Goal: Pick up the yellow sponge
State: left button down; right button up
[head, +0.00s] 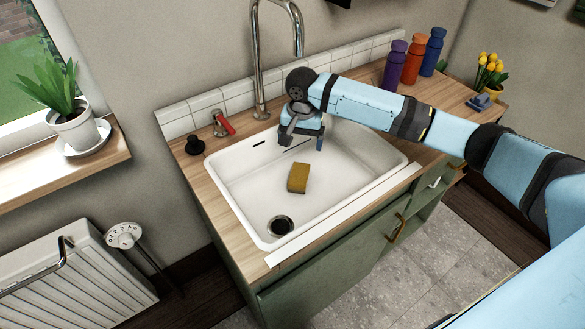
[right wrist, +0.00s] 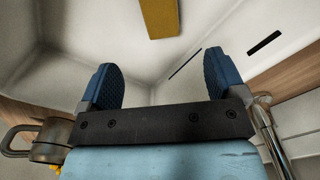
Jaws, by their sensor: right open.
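The yellow sponge (head: 298,178) lies on the floor of the white sink (head: 245,195), towards its middle, beyond the drain as seen from the front. My right gripper (head: 301,138) hangs over the back part of the sink, behind the sponge and apart from it. In the right wrist view the two blue fingers of the right gripper (right wrist: 160,84) stand wide apart with nothing between them. The sponge (right wrist: 159,18) shows there at the top edge, partly cut off, beyond the fingertips. My left gripper is not in view.
A tall faucet (head: 257,60) rises behind the sink near my right arm. A red-handled tap (head: 222,124) and a black knob (head: 194,145) stand at the back left. Purple, orange and blue bottles (head: 413,60) stand on the counter at the right. The sink front is clear.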

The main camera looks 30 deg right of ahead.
jog(key=b, duration=0.1)
send_over(299, 174)
jog(key=f, duration=0.7)
jog(key=shift+w+d+f, duration=0.1)
jog(key=shift+d+f, duration=0.1)
jog(key=shift+d, duration=0.15)
jog(key=f, duration=0.2)
jog(key=f+b, duration=0.1)
jog(key=f, duration=0.2)
jog(key=shift+a+f, duration=0.25)
jog(key=shift+f, duration=0.05)
jog(key=c, duration=1.1)
